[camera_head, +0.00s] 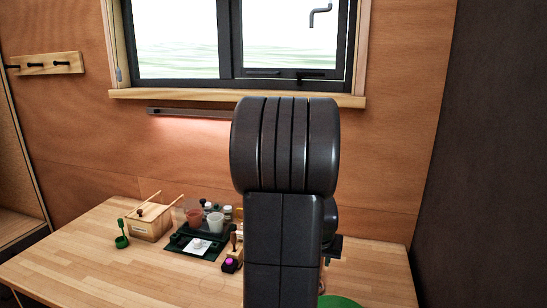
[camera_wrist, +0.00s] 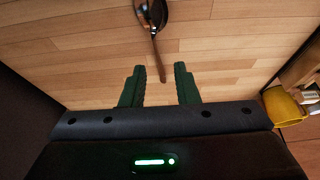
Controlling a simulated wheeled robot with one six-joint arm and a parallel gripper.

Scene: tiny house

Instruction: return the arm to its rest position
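My gripper (camera_wrist: 159,72) shows in the wrist view with its two green fingers spread apart and nothing clasped between them. A dark object with a rounded top and a thin brown handle (camera_wrist: 156,45) lies ahead of the fingertips. Its handle end reaches the gap between the fingers, but I cannot tell how far below them it is. In the head view my dark arm stands upright in the middle and hides most of the gripper.
The wooden table (camera_head: 80,262) holds a wooden box (camera_head: 151,221), a green stand (camera_head: 122,240), a dark tray (camera_head: 179,242) with cups, and a green round thing (camera_head: 338,302). A window sill (camera_head: 180,95) is behind. A yellow container (camera_wrist: 283,107) is at the right.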

